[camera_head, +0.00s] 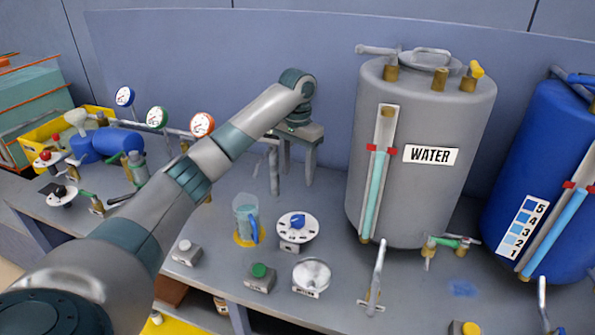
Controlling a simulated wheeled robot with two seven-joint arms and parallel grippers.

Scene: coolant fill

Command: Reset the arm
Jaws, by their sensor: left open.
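My left arm comes in from the lower left and reaches across the bench toward the back wall. My left gripper (292,165) is at its end, pointing down, with its fingers apart and nothing between them. It is left of the grey WATER tank (415,185) and above the bench, behind a clear jug (246,218) with a blue handle. The jug stands upright on a yellow round spot. My right gripper is not in view.
A dial with a blue knob (297,227), a green button box (260,276) and a round metal plate (311,274) sit near the front. A blue tank (545,170) stands at right. Gauges (202,125), valves and a yellow bin (40,143) are at left.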

